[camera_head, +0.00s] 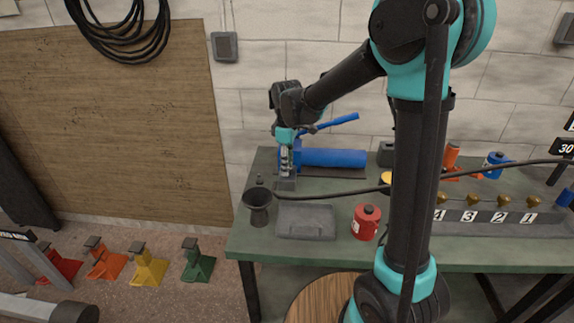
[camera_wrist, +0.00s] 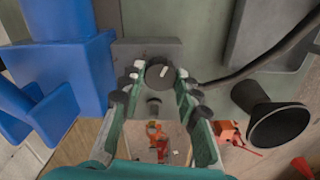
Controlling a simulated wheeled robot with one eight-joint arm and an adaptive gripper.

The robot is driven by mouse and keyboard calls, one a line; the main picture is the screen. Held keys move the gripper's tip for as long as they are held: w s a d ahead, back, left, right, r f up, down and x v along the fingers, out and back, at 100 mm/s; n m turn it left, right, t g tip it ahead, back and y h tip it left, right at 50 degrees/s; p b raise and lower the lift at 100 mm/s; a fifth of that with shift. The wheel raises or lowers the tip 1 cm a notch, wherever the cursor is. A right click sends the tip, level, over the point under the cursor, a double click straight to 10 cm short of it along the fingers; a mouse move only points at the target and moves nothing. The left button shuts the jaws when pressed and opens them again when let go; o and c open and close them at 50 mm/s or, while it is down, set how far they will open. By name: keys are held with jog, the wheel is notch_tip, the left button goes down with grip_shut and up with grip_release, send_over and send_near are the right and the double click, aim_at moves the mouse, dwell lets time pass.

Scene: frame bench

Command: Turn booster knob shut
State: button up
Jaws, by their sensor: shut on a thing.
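The booster knob (camera_wrist: 158,74) is a dark round knob with a white mark, seen in the wrist view in front of a grey block (camera_wrist: 140,48). My gripper (camera_wrist: 160,82) has its teal, dark-padded fingers on either side of the knob and is shut on it. In the head view my gripper (camera_head: 286,170) points down at the grey block at the left end of the bench; the knob is hard to make out there. The blue booster pump (camera_head: 333,158), with a raised blue lever (camera_head: 340,121), lies just behind and right. It fills the left of the wrist view (camera_wrist: 75,75).
A dark flared cup (camera_head: 258,206), a grey tray (camera_head: 306,222) and a red canister (camera_head: 366,222) stand near the bench's front edge. A black hose (camera_head: 335,195) crosses the bench close to my gripper. A numbered strip (camera_head: 480,216) with brass knobs lies right.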

jog(key=m, duration=1.2)
jog(key=shift+m, duration=0.4)
dwell(0.3)
jog(key=o, duration=1.2)
jog(key=shift+c, duration=0.2)
jog(key=shift+r, duration=0.1)
notch_tip(320, 180, up, 12)
